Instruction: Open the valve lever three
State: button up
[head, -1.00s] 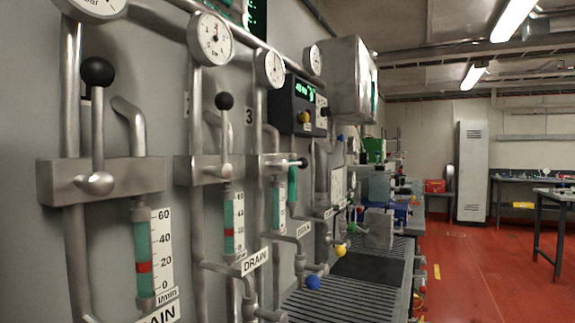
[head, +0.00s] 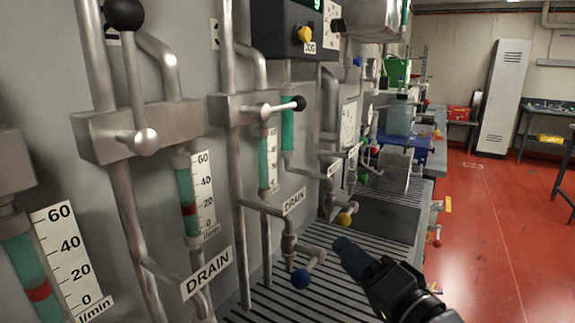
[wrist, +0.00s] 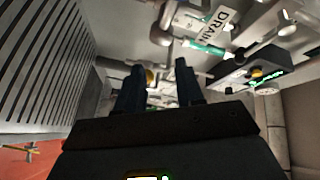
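Several valve levers sit on grey blocks along the wall. The third lever (head: 270,108), with a black knob (head: 298,102), lies roughly horizontal and points right in the head view. The lever on the block to its left (head: 131,75) stands upright with a black knob. My gripper (head: 343,246) is at the lower right of the head view, below and to the right of the third lever and apart from it. In the wrist view the two fingers of my gripper (wrist: 158,68) stand apart with nothing held; a yellow knob shows beyond the gap.
A slatted bench (head: 265,302) lies under the pipes. A dark control box (head: 290,28) hangs above. Red floor (head: 490,235) is open at right.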

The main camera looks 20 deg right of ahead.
aim_at(288, 107)
jog(key=w+a+r+m+y+p, duration=0.1)
jog(key=w+r, duration=0.2)
jog(key=r, duration=0.4)
jog(key=w+r+m+t+y+p, duration=0.1)
jog(key=w+r+m, duration=0.15)
jog(key=r, duration=0.35)
jog(key=w+a+r+m+y, duration=0.1)
jog(key=w+r, duration=0.3)
jog(key=r, duration=0.3)
jog(key=p+x, duration=0.2)
jog(key=x, duration=0.5)
jog(key=shift+a+r, duration=0.1)
jog(key=shift+r, duration=0.05)
grip_shut()
